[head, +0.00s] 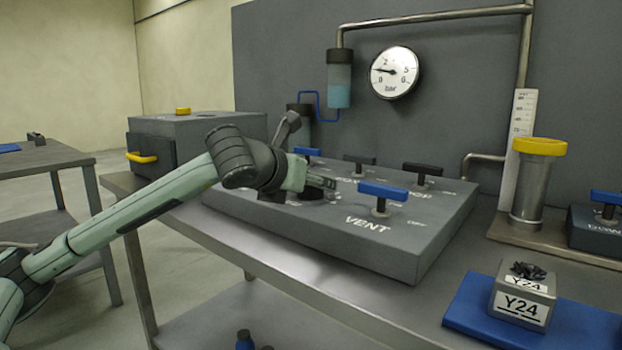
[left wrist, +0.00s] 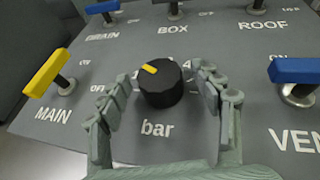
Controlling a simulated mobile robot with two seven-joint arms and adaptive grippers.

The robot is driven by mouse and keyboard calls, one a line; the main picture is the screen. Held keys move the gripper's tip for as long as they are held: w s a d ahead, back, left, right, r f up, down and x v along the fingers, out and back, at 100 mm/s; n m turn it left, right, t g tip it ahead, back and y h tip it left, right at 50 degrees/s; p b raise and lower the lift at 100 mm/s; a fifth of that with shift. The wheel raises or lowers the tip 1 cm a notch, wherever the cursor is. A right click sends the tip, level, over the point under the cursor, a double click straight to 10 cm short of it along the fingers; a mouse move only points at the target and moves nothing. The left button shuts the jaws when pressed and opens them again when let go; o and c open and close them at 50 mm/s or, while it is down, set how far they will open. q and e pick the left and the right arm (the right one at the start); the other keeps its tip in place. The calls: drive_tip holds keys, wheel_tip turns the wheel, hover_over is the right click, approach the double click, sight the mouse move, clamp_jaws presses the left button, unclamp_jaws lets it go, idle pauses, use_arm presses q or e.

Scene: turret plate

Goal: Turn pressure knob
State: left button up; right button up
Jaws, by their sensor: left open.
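The pressure knob (left wrist: 160,86) is black and round with a yellow pointer mark. It stands on the grey panel above the word "bar" in the left wrist view. My left gripper (left wrist: 166,84) is open, with one finger on each side of the knob; I cannot tell whether the fingers touch it. In the head view my left gripper (head: 322,188) is over the panel (head: 420,250), mostly covering the knob. The round pressure gauge (head: 395,73) on the back wall has its needle pointing left, a little below the 2. My right gripper is not in view.
Valve handles surround the knob: yellow MAIN (left wrist: 46,74), blue VENT (head: 383,192), and black BOX and ROOF handles behind. A blue mat (head: 465,318) with a Y24 block (head: 522,298) lies at right. The bench front edge is clear.

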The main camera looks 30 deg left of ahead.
use_arm(q)
drive_tip(key=shift+w+a+f, duration=0.1)
drive_tip(key=shift+w+f, duration=0.2)
drive_tip(key=shift+w, duration=0.35)
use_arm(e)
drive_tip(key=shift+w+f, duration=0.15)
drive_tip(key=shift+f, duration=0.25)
use_arm(q)
drive_tip(key=c, duration=1.2)
